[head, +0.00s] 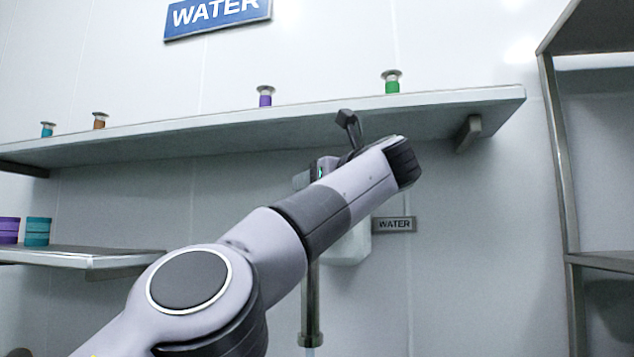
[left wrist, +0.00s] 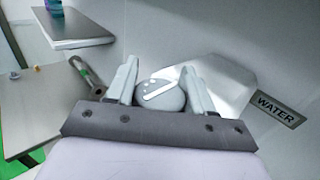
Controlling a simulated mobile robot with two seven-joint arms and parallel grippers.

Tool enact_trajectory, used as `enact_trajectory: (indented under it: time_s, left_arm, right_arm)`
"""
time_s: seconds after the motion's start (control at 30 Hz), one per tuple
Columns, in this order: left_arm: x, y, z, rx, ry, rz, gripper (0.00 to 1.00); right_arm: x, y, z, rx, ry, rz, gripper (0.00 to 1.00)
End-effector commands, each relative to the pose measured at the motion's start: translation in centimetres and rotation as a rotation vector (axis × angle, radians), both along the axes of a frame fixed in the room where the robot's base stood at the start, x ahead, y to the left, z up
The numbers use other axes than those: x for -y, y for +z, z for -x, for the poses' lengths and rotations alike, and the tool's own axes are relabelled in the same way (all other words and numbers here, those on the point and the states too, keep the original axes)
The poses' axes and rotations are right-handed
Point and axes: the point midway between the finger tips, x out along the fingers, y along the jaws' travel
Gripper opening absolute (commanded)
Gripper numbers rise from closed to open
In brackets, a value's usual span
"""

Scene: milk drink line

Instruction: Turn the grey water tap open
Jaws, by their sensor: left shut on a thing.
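The grey tap knob (left wrist: 152,101), round with a white stripe and dots, shows in the left wrist view. My left gripper (left wrist: 160,66) is shut on it, one finger on each side. The stripe lies slightly tilted in that view. In the head view my left arm reaches up from the lower left and hides the knob and the fingers. The pale tap housing (head: 349,248) shows behind my arm, with a metal spout pipe (head: 311,300) hanging below. A thin pale bluish streak (head: 310,351) shows under the spout end. My right gripper is not in view.
A small WATER plate (head: 394,224) is right of the housing. A long shelf (head: 200,136) with several small coloured items runs above. A lower left shelf (head: 95,258) holds purple and teal containers. A metal rack (head: 562,180) stands at right.

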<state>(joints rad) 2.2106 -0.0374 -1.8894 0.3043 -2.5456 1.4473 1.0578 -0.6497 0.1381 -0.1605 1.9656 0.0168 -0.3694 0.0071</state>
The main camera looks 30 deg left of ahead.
Motion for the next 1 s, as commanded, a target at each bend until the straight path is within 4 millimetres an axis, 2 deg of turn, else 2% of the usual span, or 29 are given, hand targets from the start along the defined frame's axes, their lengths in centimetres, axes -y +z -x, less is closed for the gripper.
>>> enact_trajectory:
  time_s: [0.13,0.17,0.2,0.57,0.73,1.0]
  left_arm:
    - [-0.1,0.0,0.0,0.001,0.003,-0.002,0.22]
    - [-0.1,0.0,0.0,0.001,0.003,-0.002,0.59]
    - [-0.1,0.0,0.0,0.000,0.003,-0.001,0.72]
    - [0.4,-0.1,0.2,0.000,0.000,-0.001,0.73]
    - [2.6,-0.2,1.5,0.002,-0.001,-0.002,0.73]
    - [5.7,-0.1,3.3,0.001,0.000,-0.002,0.73]
  right_arm:
    - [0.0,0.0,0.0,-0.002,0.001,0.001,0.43]
    - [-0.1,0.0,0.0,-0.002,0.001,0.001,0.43]
    - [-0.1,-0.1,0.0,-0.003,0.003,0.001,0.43]
    - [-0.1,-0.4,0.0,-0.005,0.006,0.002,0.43]
    - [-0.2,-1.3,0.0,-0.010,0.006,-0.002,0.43]
    - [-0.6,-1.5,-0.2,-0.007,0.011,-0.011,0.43]
